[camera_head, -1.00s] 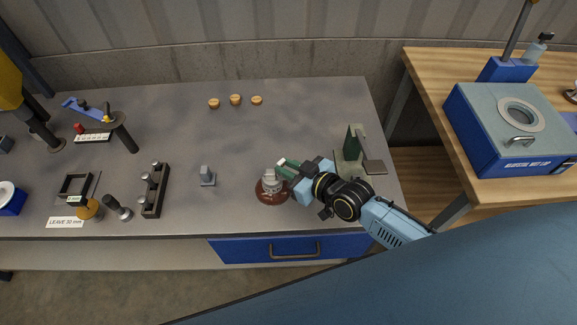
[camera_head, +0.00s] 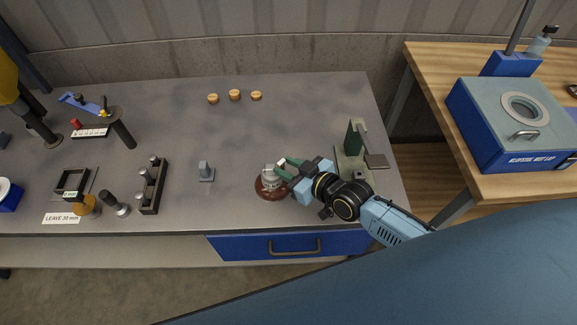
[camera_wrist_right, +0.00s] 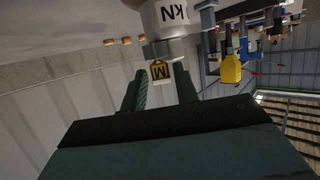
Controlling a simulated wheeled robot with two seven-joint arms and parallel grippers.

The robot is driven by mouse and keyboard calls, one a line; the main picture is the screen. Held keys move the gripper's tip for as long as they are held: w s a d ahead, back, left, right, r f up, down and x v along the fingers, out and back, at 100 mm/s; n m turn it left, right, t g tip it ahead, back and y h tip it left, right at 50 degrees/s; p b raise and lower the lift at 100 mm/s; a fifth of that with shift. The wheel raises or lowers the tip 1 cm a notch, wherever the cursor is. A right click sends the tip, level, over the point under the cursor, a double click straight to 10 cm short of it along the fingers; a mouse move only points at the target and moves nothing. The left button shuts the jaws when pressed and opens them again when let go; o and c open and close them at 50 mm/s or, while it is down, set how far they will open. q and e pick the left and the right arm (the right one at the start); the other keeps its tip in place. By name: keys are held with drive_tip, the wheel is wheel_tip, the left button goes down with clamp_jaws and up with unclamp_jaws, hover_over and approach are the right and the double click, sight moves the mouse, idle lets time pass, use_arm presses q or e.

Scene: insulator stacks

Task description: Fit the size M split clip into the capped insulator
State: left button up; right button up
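The capped insulator (camera_head: 267,187), brown with a grey metal cap, stands near the front of the grey bench. In the right wrist view its cap (camera_wrist_right: 172,20), lettered "kN", is upside down at the top. A yellow tag marked "M" (camera_wrist_right: 160,71) is at the cap's edge; the split clip it belongs to is too small or hidden to make out. My right gripper (camera_head: 284,168) is close beside the cap. Its two green fingers, seen in the right wrist view (camera_wrist_right: 160,90), are apart, with the tag beyond and between them. My left gripper is not in view.
A black rack (camera_head: 152,187) and a small grey stand (camera_head: 206,172) are left of the insulator. Several wooden pieces (camera_head: 235,95) lie at the back. The bench's middle is clear.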

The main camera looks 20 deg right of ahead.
drive_tip(key=shift+o, duration=1.2)
drive_tip(key=shift+s+r, duration=0.1)
drive_tip(key=v, duration=1.3)
drive_tip(key=shift+p, duration=0.35)
drive_tip(key=shift+s, duration=0.1)
